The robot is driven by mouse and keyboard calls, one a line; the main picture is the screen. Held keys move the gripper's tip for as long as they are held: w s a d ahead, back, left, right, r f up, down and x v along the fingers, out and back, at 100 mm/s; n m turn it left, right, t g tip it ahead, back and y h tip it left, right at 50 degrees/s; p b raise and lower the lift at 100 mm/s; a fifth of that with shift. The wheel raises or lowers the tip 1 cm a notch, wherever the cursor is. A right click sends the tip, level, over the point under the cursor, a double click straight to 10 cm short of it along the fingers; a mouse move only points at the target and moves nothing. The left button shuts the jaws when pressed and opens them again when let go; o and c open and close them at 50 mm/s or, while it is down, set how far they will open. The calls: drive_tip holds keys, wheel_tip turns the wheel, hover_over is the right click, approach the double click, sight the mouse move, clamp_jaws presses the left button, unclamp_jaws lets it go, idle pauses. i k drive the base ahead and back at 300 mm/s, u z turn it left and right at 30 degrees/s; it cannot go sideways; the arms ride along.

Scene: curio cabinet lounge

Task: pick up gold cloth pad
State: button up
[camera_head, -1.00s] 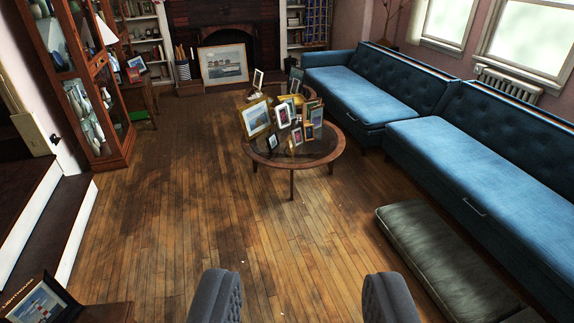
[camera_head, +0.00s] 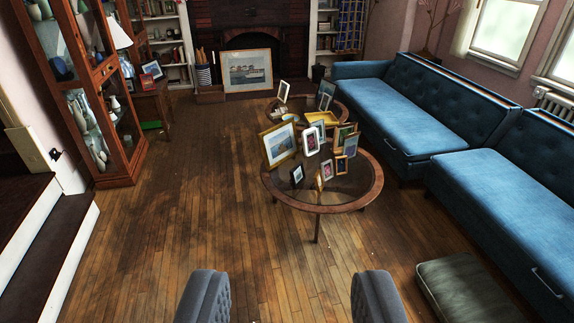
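My gripper (camera_head: 290,298) is open and empty, its two grey padded fingers wide apart at the bottom of the view with wood floor between them. I cannot pick out a gold cloth pad for certain. A flat yellow, tray-like thing (camera_head: 322,118) lies on the farther round table, partly hidden behind picture frames; I cannot tell whether it is cloth. My gripper is well short of both tables.
A round glass-topped table (camera_head: 372,191) with several picture frames stands ahead. Blue sofas (camera_head: 400,112) line the right, with a dark green cushion (camera_head: 465,290) on the floor. A glass cabinet (camera_head: 125,165) and white-edged steps (camera_head: 60,255) are left. Floor (camera_head: 200,200) left of the tables is clear.

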sight(277, 115)
drive_tip(key=u, duration=0.05)
drive_tip(key=i, duration=4.3)
drive_tip(key=k, duration=0.5)
drive_tip(key=u, duration=1.2)
